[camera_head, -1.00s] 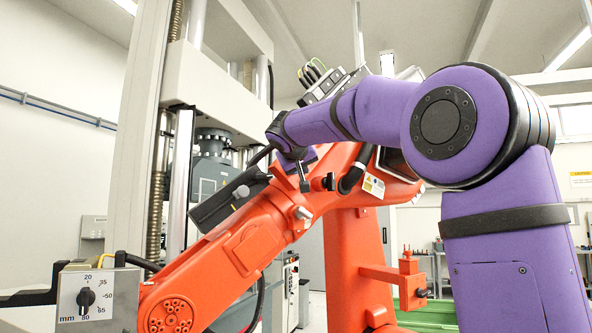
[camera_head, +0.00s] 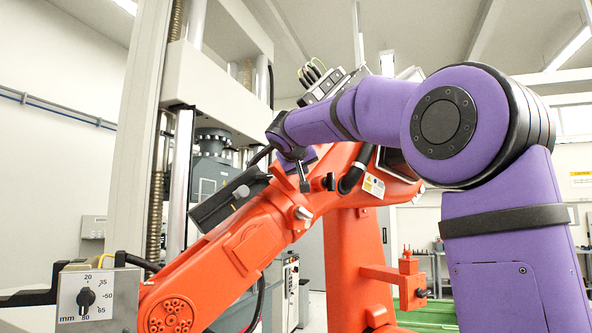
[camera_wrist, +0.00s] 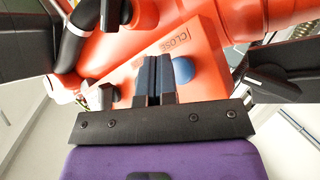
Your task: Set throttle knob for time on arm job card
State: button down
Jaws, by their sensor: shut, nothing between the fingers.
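My gripper (camera_wrist: 153,62) is shut and empty, its dark fingers together in front of an orange arm surface (camera_wrist: 130,45) in the wrist view. A blue round part (camera_wrist: 184,70), perhaps a knob, sits right beside the fingertips, under printed lettering reading "CLOSE". It is partly hidden by the fingers, and I cannot tell whether they touch it. In the head view my purple wrist hangs over the orange arm (camera_head: 240,250), and the fingertips are hard to make out there. A black dial knob (camera_head: 86,299) on a grey plate marked 20 to 80 mm is at lower left. No job card is readable.
A tall testing frame (camera_head: 140,130) stands behind the orange arm. A dark panel with a grey round part (camera_head: 241,192) sits close by my wrist.

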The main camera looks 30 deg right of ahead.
jog(key=shift+w, duration=0.1)
dwell(0.5)
jog(key=shift+w, duration=0.3)
jog(key=shift+w, duration=0.5)
dwell(0.8)
jog(key=shift+s, duration=0.1)
dwell(3.4)
jog(key=shift+s, duration=0.8)
jog(key=shift+s+a, duration=0.1)
jog(key=shift+s, duration=2.4)
